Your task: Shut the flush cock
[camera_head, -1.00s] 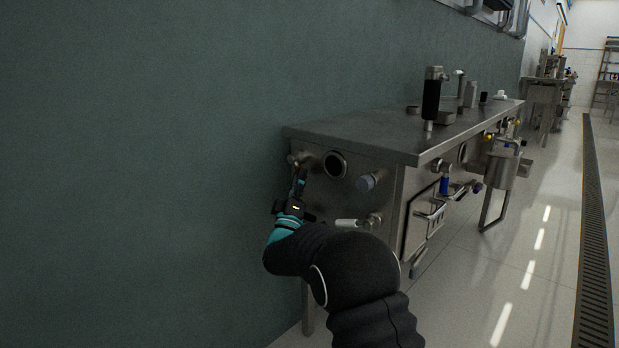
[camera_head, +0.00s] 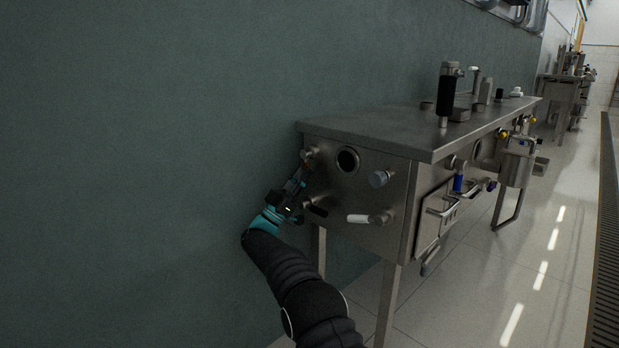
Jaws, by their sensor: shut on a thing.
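A small metal cock (camera_head: 308,154) sits at the upper left of the steel bench's end panel, close to the green wall. My gripper (camera_head: 299,174) points up at it from below left and is shut on its handle, which is mostly hidden by the fingers. A second cock with a black handle (camera_head: 317,210) is just right of and below my gripper. A third cock with a white handle (camera_head: 359,218) is further right on the same panel. No label shows which is the flush cock.
The steel bench (camera_head: 370,129) stands along the green wall. A round dark opening (camera_head: 347,160) and a grey knob (camera_head: 379,179) are on the end panel. The wall is close on my arm's left. The tiled floor at the right is clear.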

